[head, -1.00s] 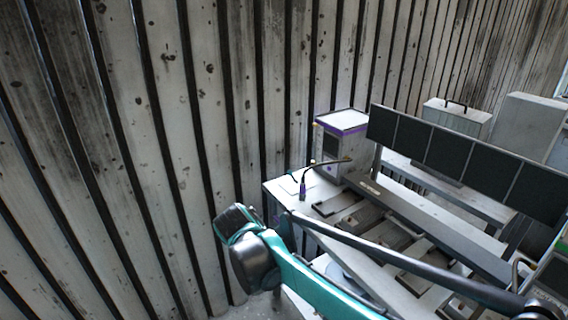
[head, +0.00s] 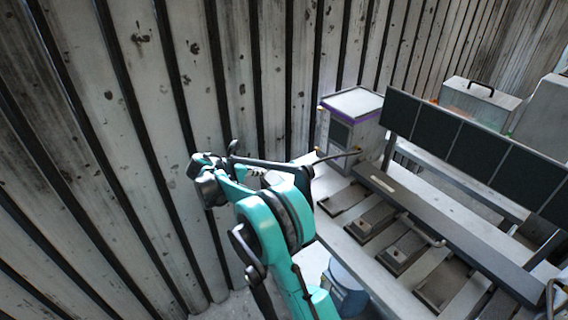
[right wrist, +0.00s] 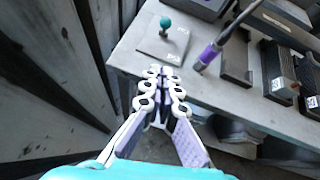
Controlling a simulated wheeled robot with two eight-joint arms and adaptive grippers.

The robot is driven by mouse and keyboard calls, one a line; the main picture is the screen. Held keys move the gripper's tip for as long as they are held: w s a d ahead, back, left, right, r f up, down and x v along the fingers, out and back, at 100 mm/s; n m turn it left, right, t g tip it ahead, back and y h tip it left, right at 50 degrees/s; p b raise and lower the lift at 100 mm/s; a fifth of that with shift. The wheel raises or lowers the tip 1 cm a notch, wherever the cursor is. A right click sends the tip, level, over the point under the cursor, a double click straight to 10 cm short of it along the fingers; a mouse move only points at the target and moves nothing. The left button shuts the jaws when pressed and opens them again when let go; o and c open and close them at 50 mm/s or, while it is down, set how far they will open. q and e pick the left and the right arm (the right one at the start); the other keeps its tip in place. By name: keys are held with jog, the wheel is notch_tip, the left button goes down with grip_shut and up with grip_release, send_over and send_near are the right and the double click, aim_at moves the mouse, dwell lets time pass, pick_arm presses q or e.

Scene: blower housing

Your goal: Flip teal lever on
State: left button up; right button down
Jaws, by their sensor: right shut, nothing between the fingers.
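The teal lever shows in the right wrist view as a teal ball knob (right wrist: 165,22) on a short thin stem. It stands on a light square plate at the near corner of the grey bench. My right gripper (right wrist: 160,72) is shut and empty, with its fingertips beside the near edge of the plate. The tips are apart from the knob in the picture. In the head view my teal right arm covers that bench corner, and the lever cannot be made out there. My left gripper is not in view.
A white box with purple trim (head: 352,104) and a row of dark panels (head: 440,135) rise along the bench. A ribbed wall (head: 120,150) stands close on the left.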

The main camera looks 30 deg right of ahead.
jog(key=shift+s+r, duration=0.1)
jog(key=b, duration=0.3)
send_near(295, 167)
jog(key=f, duration=0.2)
jog(key=a+f, duration=0.1)
jog(key=shift+a+f, duration=0.15)
jog(key=shift+f, duration=0.2)
jog(key=shift+w+d+r+b, duration=0.15)
jog(key=shift+w+d+b, duration=0.1)
jog(key=shift+d, duration=0.35)
jog(key=shift+w+d+r+b, duration=0.15)
jog(key=shift+w+d+b, duration=0.1)
jog(key=shift+d, duration=0.35)
jog(key=shift+w+d+r, duration=0.2)
jog(key=shift+d+r, duration=0.05)
jog(key=shift+d, duration=0.4)
jog(key=shift+r, duration=0.1)
jog(key=shift+d+r+y+p, duration=0.3)
jog(key=shift+y+p, duration=0.1)
jog(key=shift+p, duration=0.1)
